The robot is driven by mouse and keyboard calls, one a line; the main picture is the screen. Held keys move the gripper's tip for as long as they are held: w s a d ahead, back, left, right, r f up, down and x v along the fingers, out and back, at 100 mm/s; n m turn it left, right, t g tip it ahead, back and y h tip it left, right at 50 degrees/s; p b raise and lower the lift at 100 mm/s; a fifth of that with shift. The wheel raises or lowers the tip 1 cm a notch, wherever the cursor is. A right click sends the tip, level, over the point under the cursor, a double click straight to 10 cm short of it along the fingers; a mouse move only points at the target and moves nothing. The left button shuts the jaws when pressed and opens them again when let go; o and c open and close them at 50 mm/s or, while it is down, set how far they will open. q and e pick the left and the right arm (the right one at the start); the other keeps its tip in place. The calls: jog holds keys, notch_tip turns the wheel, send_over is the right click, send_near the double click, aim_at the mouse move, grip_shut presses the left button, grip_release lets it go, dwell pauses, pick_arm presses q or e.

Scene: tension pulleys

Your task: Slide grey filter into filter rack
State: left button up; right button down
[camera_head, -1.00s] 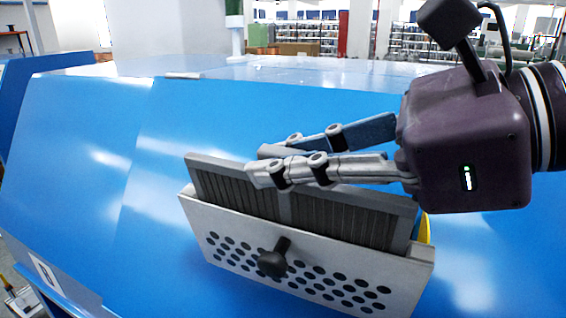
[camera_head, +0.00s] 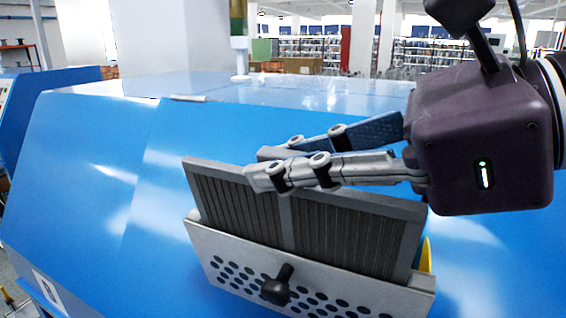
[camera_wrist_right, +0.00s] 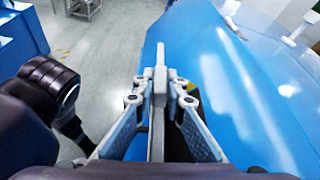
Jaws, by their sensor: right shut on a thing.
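The grey filter (camera_head: 303,210), a pleated panel with a plain frame and a centre bar, stands upright and slightly tilted. Its lower part is hidden behind the perforated light-grey front plate of the filter rack (camera_head: 215,245), which has a black knob (camera_head: 277,285). My right gripper (camera_head: 268,166) is shut on the filter's top edge near the middle, one finger in front and one behind. In the right wrist view, the filter (camera_wrist_right: 160,78) shows edge-on between the fingertips. My left gripper is not in view.
The rack sits against a large blue machine housing (camera_head: 90,190) with sloping panels. A yellow part (camera_head: 426,256) shows behind the rack's right end. A green and white post (camera_head: 239,45) stands at the back. Open floor (camera_wrist_right: 110,45) shows beside the machine.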

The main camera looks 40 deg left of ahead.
jog(key=shift+r, duration=0.15)
dwell(0.4)
jog(key=shift+s+d+r+p, duration=0.15)
jog(key=shift+r+p, duration=0.1)
jog(key=shift+r, duration=0.35)
jog(key=shift+s+a+r+p, duration=0.15)
jog(key=shift+r+p, duration=0.1)
jog(key=shift+r, duration=0.4)
jog(key=shift+s+d+r+p, duration=0.15)
jog(key=shift+r+p, duration=0.1)
jog(key=shift+r, duration=0.45)
jog(key=shift+s+r+p, duration=0.2)
jog(key=shift+r+p, duration=0.2)
jog(key=shift+r, duration=0.35)
jog(key=shift+s+r+p, duration=0.15)
jog(key=shift+r+p, duration=0.2)
jog(key=shift+r, duration=0.4)
jog(key=r+p, duration=0.1)
jog(key=r, duration=0.1)
jog(key=s+r+p, duration=0.1)
jog(key=r, duration=0.1)
jog(key=shift+d, duration=0.1)
jog(key=shift+w, duration=0.15)
dwell(0.4)
